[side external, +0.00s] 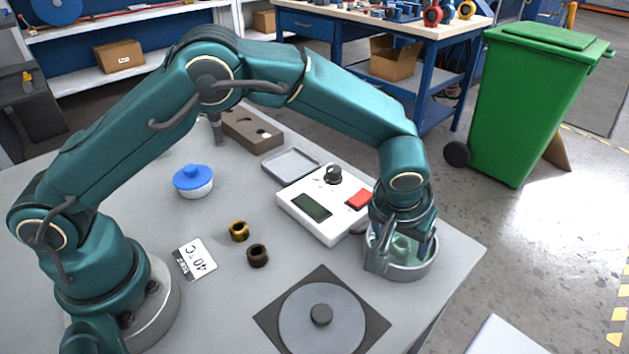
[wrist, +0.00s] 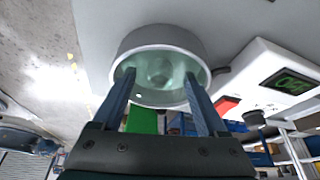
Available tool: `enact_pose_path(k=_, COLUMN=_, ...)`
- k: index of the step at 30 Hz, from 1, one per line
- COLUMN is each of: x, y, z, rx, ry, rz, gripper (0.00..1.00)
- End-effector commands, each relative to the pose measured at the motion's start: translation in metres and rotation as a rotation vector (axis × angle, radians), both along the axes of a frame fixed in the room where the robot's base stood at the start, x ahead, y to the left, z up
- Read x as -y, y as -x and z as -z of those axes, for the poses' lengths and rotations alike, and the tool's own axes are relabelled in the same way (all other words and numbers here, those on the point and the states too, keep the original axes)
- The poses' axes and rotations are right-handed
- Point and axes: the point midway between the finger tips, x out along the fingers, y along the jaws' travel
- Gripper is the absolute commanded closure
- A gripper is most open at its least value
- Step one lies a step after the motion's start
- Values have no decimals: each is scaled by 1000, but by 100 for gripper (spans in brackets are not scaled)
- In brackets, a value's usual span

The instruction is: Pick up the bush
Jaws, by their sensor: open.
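My gripper (side external: 400,252) points down into a round metal pot (side external: 418,270) at the table's right corner. In the wrist view its two fingers (wrist: 159,76) are apart, with their tips inside the pot's rim (wrist: 122,50). The pot holds greenish, clear liquid. A pale green rounded, ring-like shape (wrist: 160,68) shows between the fingertips, blurred by the liquid; I cannot tell whether the fingers touch it. Two other bushes stand on the table, a brass one (side external: 238,231) and a dark brown one (side external: 257,255), both well left of my gripper.
A white box (side external: 300,225) with display, knob and red button stands close left of the pot. A round grey disc (side external: 350,330) on a dark square mat lies in front.

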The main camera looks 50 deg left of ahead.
Motion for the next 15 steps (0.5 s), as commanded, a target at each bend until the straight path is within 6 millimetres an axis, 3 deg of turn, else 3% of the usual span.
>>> enact_pose_path(k=1, x=0, y=0, z=0, rx=0, ry=0, rz=0, gripper=24)
enact_pose_path(k=7, x=0, y=0, z=0, rx=0, ry=0, rz=0, gripper=100)
enact_pose_path(k=15, x=0, y=0, z=-1, rx=0, ry=1, rz=0, gripper=100)
